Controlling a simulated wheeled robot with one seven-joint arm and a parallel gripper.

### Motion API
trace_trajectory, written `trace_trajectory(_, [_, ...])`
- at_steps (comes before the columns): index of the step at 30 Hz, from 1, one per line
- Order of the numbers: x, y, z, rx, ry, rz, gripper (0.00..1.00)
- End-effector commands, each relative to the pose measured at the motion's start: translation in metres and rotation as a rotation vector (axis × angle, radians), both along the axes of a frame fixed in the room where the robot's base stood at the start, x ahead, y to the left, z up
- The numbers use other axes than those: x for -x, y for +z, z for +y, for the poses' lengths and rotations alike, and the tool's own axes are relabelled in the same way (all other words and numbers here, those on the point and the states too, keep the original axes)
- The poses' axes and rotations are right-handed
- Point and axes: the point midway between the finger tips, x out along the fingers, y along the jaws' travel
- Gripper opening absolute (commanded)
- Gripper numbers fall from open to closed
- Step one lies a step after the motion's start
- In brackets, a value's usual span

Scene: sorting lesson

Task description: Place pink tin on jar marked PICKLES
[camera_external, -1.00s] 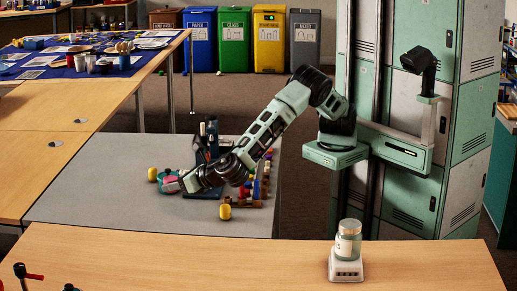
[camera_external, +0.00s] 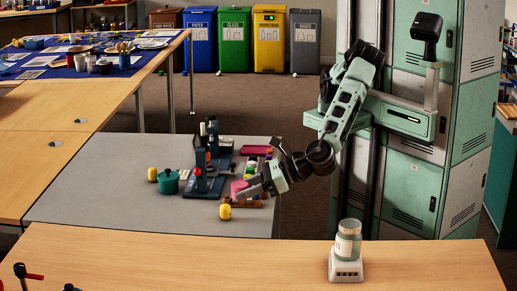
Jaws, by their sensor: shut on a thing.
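The pink tin (camera_external: 239,187) is at the tip of my gripper (camera_external: 243,191), which is shut on it over the right part of the grey table. The picture is too small to show how far the tin is above the tabletop. A glass jar with a pale label (camera_external: 347,240) stands upright on a white scale-like stand (camera_external: 345,266) on the front wooden table. The label's writing is too small to read. My gripper and the tin are to the left of the jar and farther back, apart from it.
On the grey table (camera_external: 100,190) stand a teal pot (camera_external: 168,182), a dark blue upright device (camera_external: 203,183) and yellow objects (camera_external: 225,212). Colored blocks (camera_external: 257,150) lie near its right edge.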

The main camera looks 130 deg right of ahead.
Motion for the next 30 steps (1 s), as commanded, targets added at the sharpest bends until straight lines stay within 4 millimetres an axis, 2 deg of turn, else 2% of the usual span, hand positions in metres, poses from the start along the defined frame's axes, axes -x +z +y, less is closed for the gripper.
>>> trace_trajectory(1, [0.011,0.018,0.028,0.003,0.050,0.000,0.17])
trace_trajectory(5, [0.039,0.034,0.088,0.002,0.161,0.000,0.17])
trace_trajectory(9, [0.075,0.051,0.147,0.004,0.280,0.000,0.17])
trace_trajectory(12, [0.100,0.061,0.183,0.004,0.353,0.000,0.17])
trace_trajectory(15, [0.122,0.068,0.210,0.003,0.411,0.000,0.17])
trace_trajectory(19, [0.142,0.073,0.232,0.002,0.462,0.001,0.17])
trace_trajectory(23, [0.151,0.069,0.241,0.005,0.484,0.002,0.17])
trace_trajectory(30, [0.152,0.028,0.242,0.006,0.487,0.002,0.17])
